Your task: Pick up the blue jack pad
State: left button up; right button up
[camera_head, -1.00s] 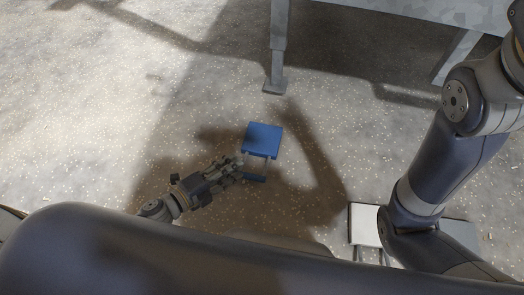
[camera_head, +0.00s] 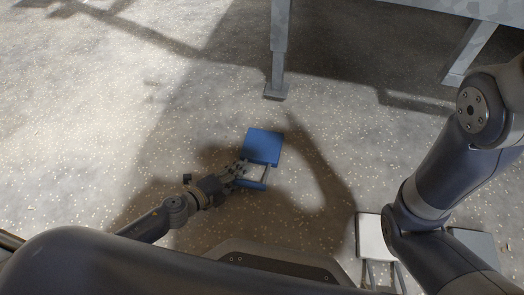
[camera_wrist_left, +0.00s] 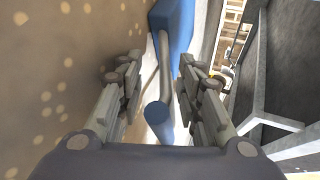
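The blue jack pad (camera_head: 262,146) is on the speckled floor in the middle of the head view. Its handle, thin grey rods with a blue grip bar (camera_head: 250,184), points towards me. My left gripper (camera_head: 239,172) is at the left side of the handle. In the left wrist view, the gripper's fingers (camera_wrist_left: 159,85) are apart, with the handle's blue grip (camera_wrist_left: 159,116) between them and gaps showing on both sides. The pad's blue block (camera_wrist_left: 176,24) lies beyond the fingertips. My right arm comes down at the right; its gripper does not show.
A white pad (camera_head: 371,235) and a grey pad (camera_head: 478,245) lie at the lower right, partly behind my right arm. A grey metal leg with a foot (camera_head: 276,91) stands beyond the blue pad, under the trailer frame (camera_head: 458,8). The floor to the left is clear.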

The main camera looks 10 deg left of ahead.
pick_arm(q)
jog(key=shift+w+d+f, duration=0.15)
jog(key=shift+w+d, duration=0.15)
jog(key=shift+w, duration=0.15)
grip_shut()
